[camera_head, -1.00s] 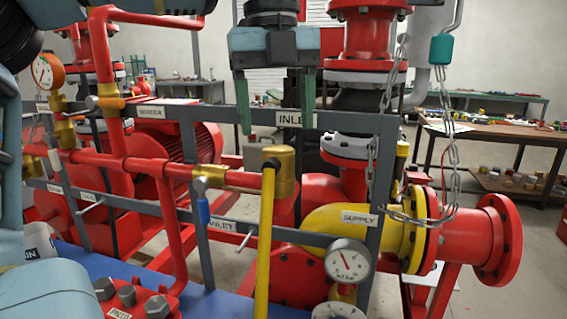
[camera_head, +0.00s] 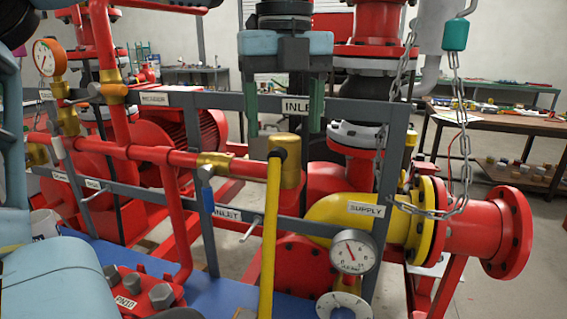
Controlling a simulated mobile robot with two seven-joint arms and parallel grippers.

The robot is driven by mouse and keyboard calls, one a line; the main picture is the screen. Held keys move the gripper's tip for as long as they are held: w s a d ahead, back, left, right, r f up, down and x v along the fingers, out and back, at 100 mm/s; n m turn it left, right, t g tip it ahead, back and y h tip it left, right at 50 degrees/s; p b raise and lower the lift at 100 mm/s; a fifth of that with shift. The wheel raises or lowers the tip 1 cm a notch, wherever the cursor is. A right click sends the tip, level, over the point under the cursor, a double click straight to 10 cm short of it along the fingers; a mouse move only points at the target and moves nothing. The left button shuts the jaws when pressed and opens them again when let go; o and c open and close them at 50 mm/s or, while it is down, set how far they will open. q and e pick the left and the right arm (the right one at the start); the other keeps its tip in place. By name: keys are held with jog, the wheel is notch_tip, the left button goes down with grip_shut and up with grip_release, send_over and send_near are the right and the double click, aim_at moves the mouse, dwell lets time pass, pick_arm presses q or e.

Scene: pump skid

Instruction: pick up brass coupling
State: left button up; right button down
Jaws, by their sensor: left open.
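A brass coupling (camera_head: 291,172), an upright cylinder, sits at the right end of the horizontal red pipe (camera_head: 180,157). A yellow bar (camera_head: 268,235) crosses in front of its left side. My left gripper (camera_head: 284,128) hangs from the top centre, its two green fingers pointing down. It is open, with nothing between the fingers. The fingertips appear level with the coupling's top, one to each side of it in the picture. I cannot tell the depth gap or any contact. My right gripper is not in view.
A chain (camera_head: 462,140), a pressure gauge (camera_head: 350,252) and a red flange (camera_head: 508,234) are to the right. Another brass fitting (camera_head: 215,165) is on the pipe. A workbench (camera_head: 500,122) stands behind.

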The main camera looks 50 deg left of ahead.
aim_at(285, 137)
pick_arm(q)
jog(key=shift+f+p, duration=0.3)
jog(key=shift+f, duration=1.9)
jog(key=c, duration=1.2)
